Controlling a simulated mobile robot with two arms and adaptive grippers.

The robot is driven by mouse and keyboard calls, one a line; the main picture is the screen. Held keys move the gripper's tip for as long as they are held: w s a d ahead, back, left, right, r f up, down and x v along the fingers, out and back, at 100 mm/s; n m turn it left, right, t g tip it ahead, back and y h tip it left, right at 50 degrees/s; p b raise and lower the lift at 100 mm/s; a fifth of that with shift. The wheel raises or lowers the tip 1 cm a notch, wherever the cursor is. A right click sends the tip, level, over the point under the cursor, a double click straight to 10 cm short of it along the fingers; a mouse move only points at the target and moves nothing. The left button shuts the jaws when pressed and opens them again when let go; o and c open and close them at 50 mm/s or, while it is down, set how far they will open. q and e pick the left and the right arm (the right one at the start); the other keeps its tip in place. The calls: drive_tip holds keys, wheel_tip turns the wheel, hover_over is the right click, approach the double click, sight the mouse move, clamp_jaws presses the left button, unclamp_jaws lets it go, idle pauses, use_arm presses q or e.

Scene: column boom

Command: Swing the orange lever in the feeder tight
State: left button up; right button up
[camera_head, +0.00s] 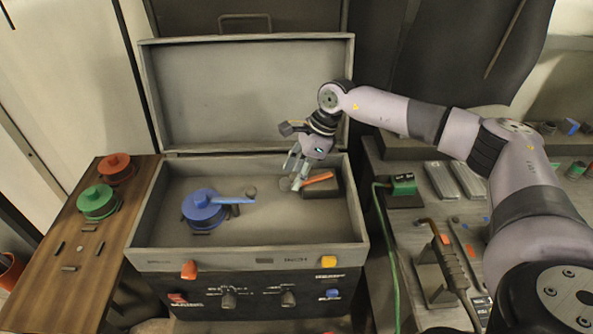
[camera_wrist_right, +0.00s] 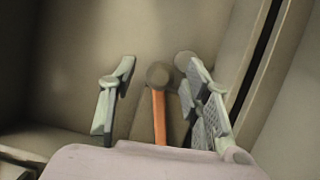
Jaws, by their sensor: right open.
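The orange lever (camera_head: 318,178) lies in the open grey feeder box (camera_head: 250,258), at the right of its inside, over a dark block (camera_head: 322,191). My right gripper (camera_head: 295,180) reaches down into the box at the lever's left end, with its fingers apart. In the right wrist view the orange lever (camera_wrist_right: 159,118) with its round grey end stands between the two open fingers of my right gripper (camera_wrist_right: 160,85). I cannot tell whether a finger touches it. My left gripper is not in view.
A blue spool (camera_head: 203,207) with a blue lever (camera_head: 234,200) sits in the box's left half. The raised lid (camera_head: 240,90) stands behind. Green (camera_head: 97,201) and red (camera_head: 116,167) spools sit on a wooden table at left. A cluttered bench with a green cable (camera_head: 389,240) is at right.

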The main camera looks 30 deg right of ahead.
clamp_jaws()
idle(0.4)
